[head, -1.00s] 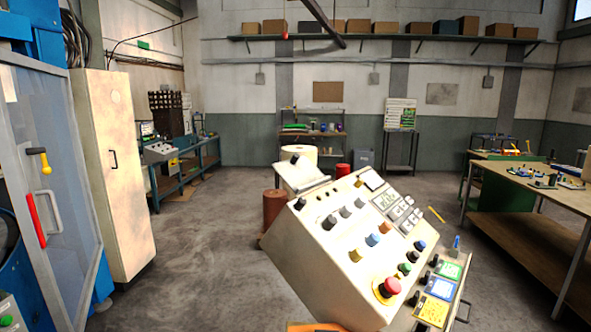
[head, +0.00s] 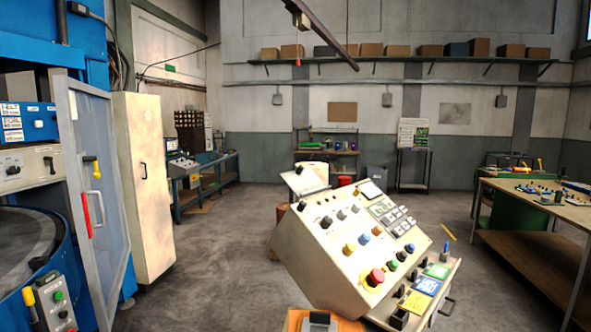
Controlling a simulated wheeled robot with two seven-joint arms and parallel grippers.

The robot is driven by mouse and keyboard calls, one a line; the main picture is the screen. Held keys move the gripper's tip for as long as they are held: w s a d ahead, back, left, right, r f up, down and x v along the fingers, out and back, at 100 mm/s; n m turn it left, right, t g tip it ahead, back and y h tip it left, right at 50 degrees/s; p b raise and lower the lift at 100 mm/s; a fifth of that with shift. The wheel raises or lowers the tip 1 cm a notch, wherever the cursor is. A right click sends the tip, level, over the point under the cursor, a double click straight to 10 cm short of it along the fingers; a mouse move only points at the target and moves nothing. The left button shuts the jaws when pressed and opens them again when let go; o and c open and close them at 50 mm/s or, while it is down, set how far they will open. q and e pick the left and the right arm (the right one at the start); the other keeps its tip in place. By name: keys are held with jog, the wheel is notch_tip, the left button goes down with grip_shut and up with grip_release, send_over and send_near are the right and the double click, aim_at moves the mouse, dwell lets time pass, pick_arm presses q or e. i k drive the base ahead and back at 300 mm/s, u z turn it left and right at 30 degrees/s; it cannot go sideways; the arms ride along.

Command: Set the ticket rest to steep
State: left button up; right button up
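A cream control console (head: 335,240) with a sloped face stands at the centre right. A small pale tilted plate (head: 306,180) shows at its upper back left; it looks like the ticket rest, but I cannot tell its setting from here. The sloped face carries several knobs, a row of small switches and a red mushroom button (head: 375,278) on a yellow base. Neither of my grippers is in view.
A blue machine with a clear door (head: 95,190) and a cream cabinet (head: 145,185) stand at left. A workbench (head: 540,190) stands at right. An orange surface with a dark block (head: 320,319) shows at the bottom edge. Grey floor is open left of the console.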

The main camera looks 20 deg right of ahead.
aim_at(304, 183)
jog(key=u, duration=0.75)
jog(key=i, duration=1.2)
jog(key=z, duration=0.3)
